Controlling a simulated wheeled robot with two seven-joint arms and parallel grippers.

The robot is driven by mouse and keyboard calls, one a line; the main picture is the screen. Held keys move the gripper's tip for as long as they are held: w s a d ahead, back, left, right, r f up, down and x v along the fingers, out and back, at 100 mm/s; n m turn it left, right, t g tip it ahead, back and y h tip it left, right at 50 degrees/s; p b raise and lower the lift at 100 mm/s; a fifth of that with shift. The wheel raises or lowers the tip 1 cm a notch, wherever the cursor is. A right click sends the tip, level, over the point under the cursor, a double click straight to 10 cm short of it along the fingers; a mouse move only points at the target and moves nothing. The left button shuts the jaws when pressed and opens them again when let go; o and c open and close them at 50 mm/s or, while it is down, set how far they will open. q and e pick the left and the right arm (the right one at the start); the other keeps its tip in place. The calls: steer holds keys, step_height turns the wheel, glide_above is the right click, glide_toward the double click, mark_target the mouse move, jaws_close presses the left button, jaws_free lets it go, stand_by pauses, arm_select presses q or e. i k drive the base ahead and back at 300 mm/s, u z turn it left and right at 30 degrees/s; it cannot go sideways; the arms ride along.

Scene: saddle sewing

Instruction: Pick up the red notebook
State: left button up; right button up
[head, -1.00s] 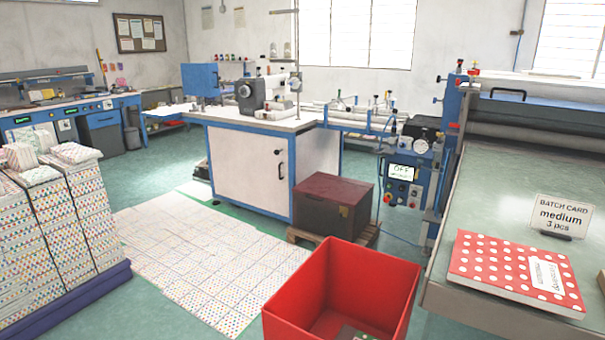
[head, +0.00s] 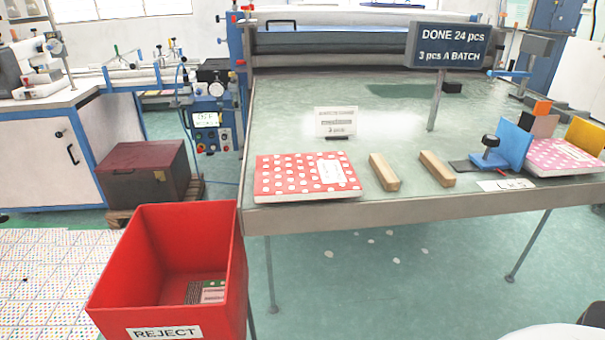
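The red notebook (head: 300,176) with white dots and a white label lies flat on the left front part of the green-topped table (head: 385,130), close to its front edge. A small white card (head: 336,122) stands just behind it, its text too blurred to read fully. Neither of my grippers shows in the head view.
Two wooden blocks (head: 384,172) (head: 436,168) lie right of the notebook. A pink dotted notebook (head: 563,157) sits by a blue stop (head: 514,145) at the right. A sign (head: 448,46) stands on a post. The red REJECT bin (head: 168,250) stands on the floor at front left, holding some items.

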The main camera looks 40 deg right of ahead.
mark_target(282, 178)
steer(key=u, duration=2.2)
steer(key=i, duration=1.25)
steer(key=z, duration=3.35)
steer(key=i, duration=0.5)
steer(key=z, duration=0.05)
